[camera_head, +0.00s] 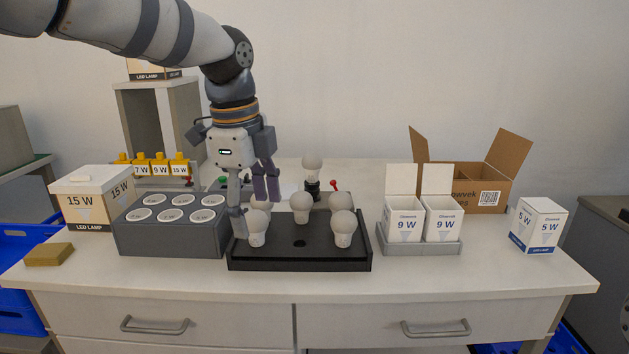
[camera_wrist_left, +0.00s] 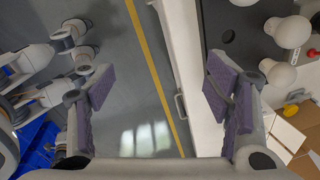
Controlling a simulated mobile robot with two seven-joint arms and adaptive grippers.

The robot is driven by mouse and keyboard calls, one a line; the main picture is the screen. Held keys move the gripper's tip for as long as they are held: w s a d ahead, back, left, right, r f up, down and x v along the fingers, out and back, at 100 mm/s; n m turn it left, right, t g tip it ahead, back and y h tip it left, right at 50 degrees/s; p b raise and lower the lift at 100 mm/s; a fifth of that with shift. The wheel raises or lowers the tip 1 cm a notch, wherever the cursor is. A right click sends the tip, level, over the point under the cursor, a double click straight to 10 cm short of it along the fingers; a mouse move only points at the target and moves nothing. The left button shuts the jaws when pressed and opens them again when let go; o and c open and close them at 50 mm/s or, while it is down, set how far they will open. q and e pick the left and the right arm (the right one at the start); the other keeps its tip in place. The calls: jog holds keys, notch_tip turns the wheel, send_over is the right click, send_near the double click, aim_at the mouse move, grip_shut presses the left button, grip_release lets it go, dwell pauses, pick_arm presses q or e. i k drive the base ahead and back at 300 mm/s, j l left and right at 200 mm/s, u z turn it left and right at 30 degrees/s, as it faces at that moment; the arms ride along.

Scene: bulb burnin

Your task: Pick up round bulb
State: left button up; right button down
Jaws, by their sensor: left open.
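Several white round bulbs stand upright on the black tray (camera_head: 300,263): a front left bulb (camera_head: 257,229), a middle bulb (camera_head: 301,206), a front right bulb (camera_head: 343,229) and others behind. Another bulb (camera_head: 312,164) stands in a dark socket at the back. My left gripper (camera_head: 252,200) is open and points down at the tray's left end, one finger beside the front left bulb. In the left wrist view my open fingers (camera_wrist_left: 160,88) have nothing between them; bulbs (camera_wrist_left: 278,72) lie beyond the right finger.
A grey holder (camera_head: 170,240) with several round sockets stands left of the tray. Two open 9 W boxes (camera_head: 425,222) stand right of it. A 15 W box (camera_head: 97,198), a 5 W box (camera_head: 538,225) and an open carton (camera_head: 480,175) are farther out.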

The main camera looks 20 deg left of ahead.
aim_at(312, 163)
jog(key=i, duration=1.25)
